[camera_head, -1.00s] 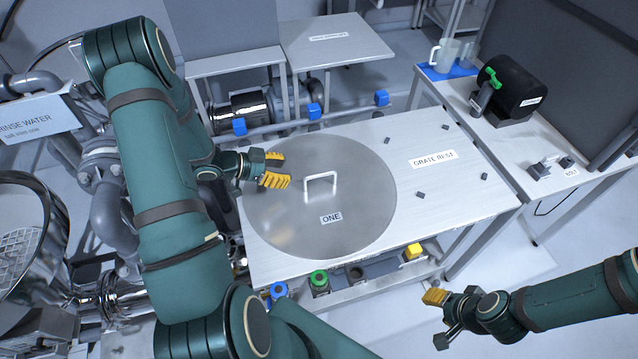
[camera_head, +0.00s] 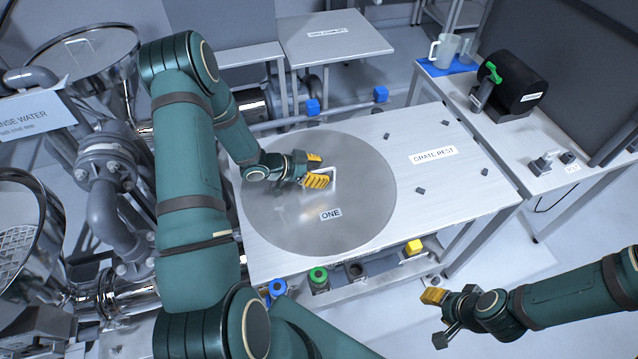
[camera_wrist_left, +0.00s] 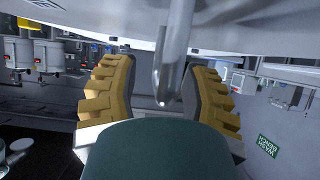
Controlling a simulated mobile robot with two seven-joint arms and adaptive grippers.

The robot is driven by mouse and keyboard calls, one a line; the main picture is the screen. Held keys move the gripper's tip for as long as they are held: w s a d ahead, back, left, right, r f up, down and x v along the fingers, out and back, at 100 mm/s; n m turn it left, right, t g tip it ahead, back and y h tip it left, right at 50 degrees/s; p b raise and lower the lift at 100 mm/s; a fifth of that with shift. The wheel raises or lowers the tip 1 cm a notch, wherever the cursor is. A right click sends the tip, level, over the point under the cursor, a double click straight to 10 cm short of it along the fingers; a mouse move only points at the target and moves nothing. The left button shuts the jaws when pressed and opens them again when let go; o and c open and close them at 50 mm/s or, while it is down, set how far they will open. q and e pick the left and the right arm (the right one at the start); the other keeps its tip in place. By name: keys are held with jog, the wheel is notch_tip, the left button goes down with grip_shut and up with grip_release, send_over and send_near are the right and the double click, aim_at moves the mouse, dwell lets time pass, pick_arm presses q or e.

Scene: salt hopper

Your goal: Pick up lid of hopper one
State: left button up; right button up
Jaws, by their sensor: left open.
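The lid of hopper one (camera_head: 355,215) is a round grey metal disc labelled ONE, lying flat on the table at the middle of the head view. Its white U-shaped handle (camera_head: 334,188) stands up near the disc's centre. My left gripper (camera_head: 318,171) is open over the lid, its yellow fingertips at the left end of the handle and partly hiding it. In the left wrist view the handle (camera_wrist_left: 172,62) shows between the two open yellow fingers; contact cannot be told. My right gripper (camera_head: 434,318) is away from the lid, in front of the table; its jaw opening is unclear.
The table (camera_head: 455,188) right of the lid is mostly bare, with a GRATE REST label and several small dark pegs. Green, blue and yellow fittings sit below its front edge. A black drum (camera_head: 516,88) and a pitcher (camera_head: 446,50) stand on the right bench. Pipes crowd the left.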

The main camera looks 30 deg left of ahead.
pick_arm(q)
grip_shut()
jog(key=shift+r, duration=0.1)
dwell(0.3)
